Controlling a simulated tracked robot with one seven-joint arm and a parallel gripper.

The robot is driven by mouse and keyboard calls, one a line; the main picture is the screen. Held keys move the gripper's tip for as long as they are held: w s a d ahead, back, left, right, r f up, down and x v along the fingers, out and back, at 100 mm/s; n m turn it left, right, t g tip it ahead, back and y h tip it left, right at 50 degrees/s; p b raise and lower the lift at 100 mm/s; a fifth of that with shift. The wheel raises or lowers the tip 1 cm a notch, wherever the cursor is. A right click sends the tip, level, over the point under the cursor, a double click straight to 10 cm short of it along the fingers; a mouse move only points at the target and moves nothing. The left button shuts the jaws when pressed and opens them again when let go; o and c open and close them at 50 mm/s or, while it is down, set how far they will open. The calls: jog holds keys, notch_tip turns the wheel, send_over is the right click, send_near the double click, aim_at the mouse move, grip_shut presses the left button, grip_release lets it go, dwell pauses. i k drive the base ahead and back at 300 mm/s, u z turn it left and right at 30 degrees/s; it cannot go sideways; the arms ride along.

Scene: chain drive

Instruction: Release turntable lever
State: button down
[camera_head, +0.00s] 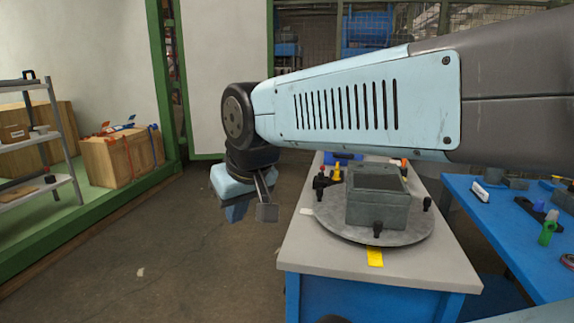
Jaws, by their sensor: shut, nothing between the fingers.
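The round grey turntable (345,229) lies on a workbench with a light grey top. A grey open-topped box (377,211) sits on the turntable. Small black knobs or levers stand around it: one at the front (378,229), one at the right (427,204) and a black handle at the left (320,183). I cannot tell which one is the turntable lever. My gripper (266,211) hangs left of the workbench, shut and empty, apart from the turntable and the knobs. My wrist partly hides it.
A blue table (495,226) with tools is at right. A shelf (45,140) and cardboard boxes (122,158) are at left. The floor (180,260) between is clear.

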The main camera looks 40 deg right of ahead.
aim_at(320, 175)
jog(key=z, duration=0.3)
jog(key=i, duration=1)
jog(key=z, duration=0.85)
